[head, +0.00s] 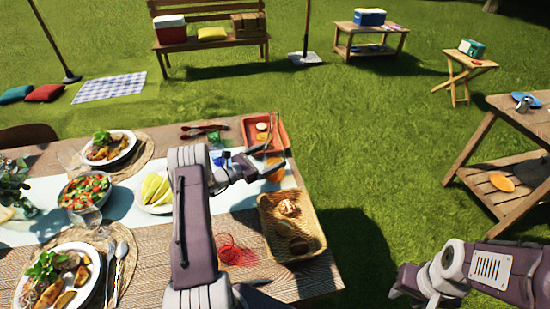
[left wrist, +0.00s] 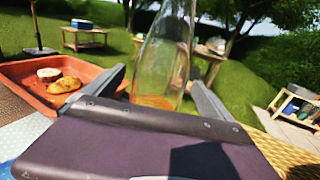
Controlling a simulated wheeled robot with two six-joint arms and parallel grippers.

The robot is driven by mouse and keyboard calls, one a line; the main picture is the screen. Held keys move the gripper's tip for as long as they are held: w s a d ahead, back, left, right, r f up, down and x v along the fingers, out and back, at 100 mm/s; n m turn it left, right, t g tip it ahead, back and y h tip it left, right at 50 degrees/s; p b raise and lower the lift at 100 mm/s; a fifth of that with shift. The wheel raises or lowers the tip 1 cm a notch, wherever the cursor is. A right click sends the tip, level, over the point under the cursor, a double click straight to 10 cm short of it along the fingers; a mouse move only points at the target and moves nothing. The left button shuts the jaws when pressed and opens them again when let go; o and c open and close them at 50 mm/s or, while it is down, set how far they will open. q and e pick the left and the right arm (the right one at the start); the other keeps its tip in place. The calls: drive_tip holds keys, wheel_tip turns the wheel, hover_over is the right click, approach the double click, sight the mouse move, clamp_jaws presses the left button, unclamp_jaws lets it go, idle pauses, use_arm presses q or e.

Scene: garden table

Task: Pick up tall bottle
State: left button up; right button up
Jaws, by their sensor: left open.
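The tall bottle (left wrist: 163,62) is clear glass with a little orange liquid at its bottom. In the left wrist view it stands nearly upright between the two spread fingers of my left gripper (left wrist: 160,88), with its top cut off by the frame. In the head view the bottle's orange base (head: 275,174) shows at the table's right side, just past the fingertips of my left gripper (head: 256,163). The left gripper is open; whether it touches the glass I cannot tell. My right gripper (head: 406,283) is low at the right, away from the table, its jaw state unclear.
A terracotta tray (head: 281,132) with bread lies behind the bottle, and a wicker basket (head: 268,212) with bread in front. A red glass (head: 230,250), salad bowl (head: 66,203) and filled plates crowd the table's left and middle. Grass lies right of the table.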

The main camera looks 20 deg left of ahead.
use_arm(q)
drive_tip(key=shift+x, duration=1.15)
clamp_jaws()
drive_tip(key=shift+r, duration=0.2)
